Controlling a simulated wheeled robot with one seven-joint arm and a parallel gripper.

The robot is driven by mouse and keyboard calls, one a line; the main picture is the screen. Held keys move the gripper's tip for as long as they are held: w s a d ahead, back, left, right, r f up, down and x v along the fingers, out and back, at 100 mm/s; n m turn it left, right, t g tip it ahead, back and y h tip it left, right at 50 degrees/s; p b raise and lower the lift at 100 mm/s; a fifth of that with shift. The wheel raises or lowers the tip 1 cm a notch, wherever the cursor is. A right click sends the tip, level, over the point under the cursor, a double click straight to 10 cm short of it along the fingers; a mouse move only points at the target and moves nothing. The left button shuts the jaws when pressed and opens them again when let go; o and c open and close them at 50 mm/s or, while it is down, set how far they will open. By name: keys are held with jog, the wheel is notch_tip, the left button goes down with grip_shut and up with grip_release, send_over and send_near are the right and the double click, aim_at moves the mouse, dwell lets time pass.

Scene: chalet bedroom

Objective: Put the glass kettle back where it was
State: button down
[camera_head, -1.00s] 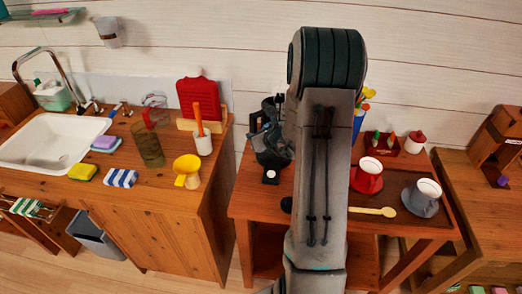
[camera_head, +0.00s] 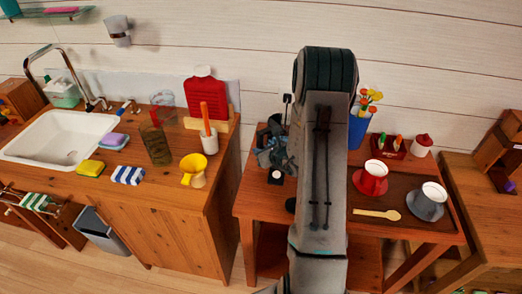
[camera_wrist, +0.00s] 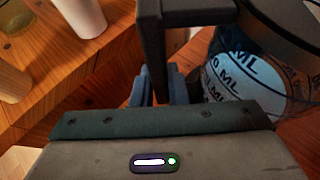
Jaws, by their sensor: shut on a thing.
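The glass kettle (camera_wrist: 240,65) shows at the right of the wrist view, a rounded body with blue-lit sides and dark ML markings. Its dark handle (camera_wrist: 150,45) stands beside the body. My gripper (camera_wrist: 165,85) is shut on the handle; the exact contact is partly hidden by the handle itself. In the head view my gripper (camera_head: 276,150) is a dark shape over the left part of the small wooden table (camera_head: 250,205), and my arm hides much of the area to its right. I cannot make out the kettle clearly there.
A gap separates counter and table.

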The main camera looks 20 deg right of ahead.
jog(key=shift+f, duration=0.1)
jog(key=c, duration=1.4)
grip_release()
jog(key=shift+c, duration=0.2)
